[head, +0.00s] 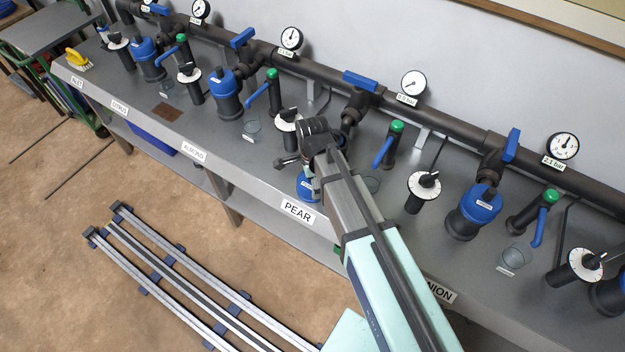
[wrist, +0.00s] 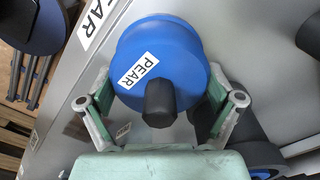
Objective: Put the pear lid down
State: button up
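The pear lid (wrist: 185,60) is a round blue cap with a white PEAR label and a dark knob on top. In the wrist view it sits between the two fingers of my gripper (wrist: 163,98), which press against its sides. In the head view my gripper (head: 306,160) is above the bench by the PEAR sign, with part of the blue lid (head: 308,187) showing below it. I cannot tell whether the lid touches the bench. My arm hides much of the pear station; a dark cylindrical part (wrist: 243,135) shows beside the right finger.
The grey bench (head: 265,180) has a front edge close to the lid, with the PEAR sign (head: 297,210) on it. Behind are a green-capped valve (head: 390,145), a dial post (head: 422,190) and a pipe with gauges. A clear cup (head: 252,128) stands to the left.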

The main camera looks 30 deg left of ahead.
jog(key=shift+o, duration=0.2)
jog(key=shift+r, duration=0.1)
notch_tip(320, 180, up, 12)
jog(key=shift+r+b, duration=0.1)
jog(key=shift+b, duration=1.1)
notch_tip(320, 180, down, 12)
jog(key=shift+f+p, duration=0.2)
jog(key=shift+p, duration=1)
jog(key=shift+r, duration=0.1)
jog(key=shift+r, duration=0.1)
